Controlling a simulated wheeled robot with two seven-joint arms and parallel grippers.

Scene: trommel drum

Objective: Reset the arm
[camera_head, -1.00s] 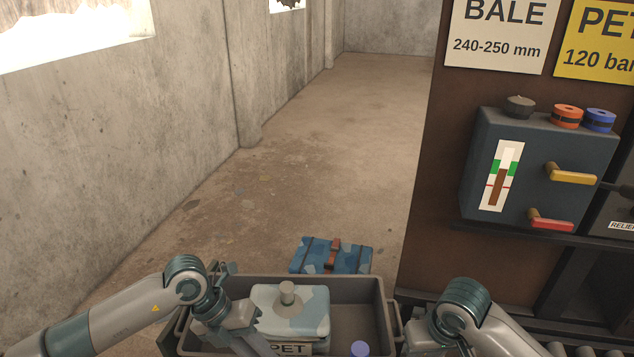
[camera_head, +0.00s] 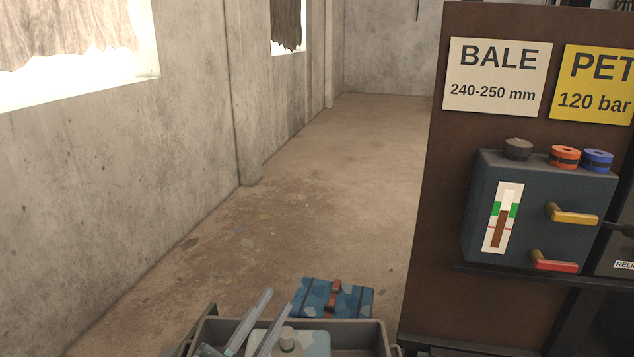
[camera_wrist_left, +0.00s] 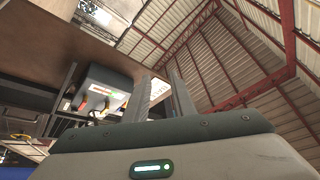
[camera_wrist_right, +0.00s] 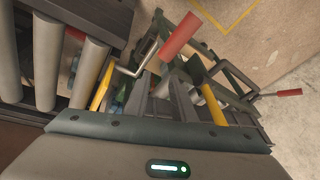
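In the left wrist view the fingers (camera_wrist_left: 160,88) point toward the roof, with an empty gap. My right arm is out of the head view. In the right wrist view the right gripper (camera_wrist_right: 165,98) points down at a cluttered frame with red and yellow handles; its fingers look apart, and I see nothing held.
The grey crate (camera_head: 375,338) holds a pale blue bale with a knob (camera_head: 287,338). A blue patterned bale (camera_head: 350,300) lies beyond it. At right stands a panel with a control box (camera_head: 540,215) and levers. Rollers (camera_wrist_right: 88,75) show in the right wrist view.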

